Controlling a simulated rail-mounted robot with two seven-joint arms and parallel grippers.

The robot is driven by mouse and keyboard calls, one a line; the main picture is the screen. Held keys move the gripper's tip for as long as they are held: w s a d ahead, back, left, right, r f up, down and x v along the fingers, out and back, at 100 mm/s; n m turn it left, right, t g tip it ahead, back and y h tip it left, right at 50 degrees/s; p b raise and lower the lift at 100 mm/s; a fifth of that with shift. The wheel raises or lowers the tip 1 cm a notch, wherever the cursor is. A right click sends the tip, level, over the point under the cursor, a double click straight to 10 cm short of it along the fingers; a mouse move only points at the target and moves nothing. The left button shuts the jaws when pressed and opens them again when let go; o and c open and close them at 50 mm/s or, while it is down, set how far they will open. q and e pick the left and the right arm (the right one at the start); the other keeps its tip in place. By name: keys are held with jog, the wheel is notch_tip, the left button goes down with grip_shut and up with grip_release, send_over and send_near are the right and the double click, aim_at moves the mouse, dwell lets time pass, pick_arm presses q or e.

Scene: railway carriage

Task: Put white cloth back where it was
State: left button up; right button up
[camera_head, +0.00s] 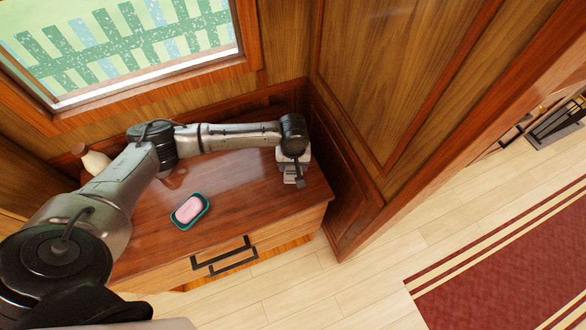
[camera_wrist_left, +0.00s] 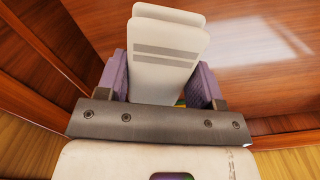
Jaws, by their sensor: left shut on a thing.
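The white cloth (camera_wrist_left: 165,55) is folded and has two grey stripes. In the left wrist view it stands up between the two purple finger pads of my left gripper (camera_wrist_left: 163,85), which is shut on it. In the head view my left gripper (camera_head: 293,174) is over the right end of the wooden cabinet top (camera_head: 240,180), by the panelled wall. The cloth is hard to make out there, and whether it touches the top is unclear. My right gripper is not in view.
A pink soap (camera_head: 189,209) lies in a teal dish (camera_head: 178,222) near the cabinet's front edge. A pale bottle (camera_head: 93,160) stands at the back left, behind my arm. A wooden partition (camera_head: 345,150) rises just right of the cabinet. The top's middle is clear.

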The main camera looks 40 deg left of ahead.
aim_at(293, 170)
pick_arm(q)
notch_tip(293, 170, down, 3)
jog(key=shift+r+p, duration=0.1)
jog(key=shift+p, duration=0.25)
jog(key=shift+f, duration=0.65)
jog(key=o, duration=1)
jog(key=shift+r, duration=0.15)
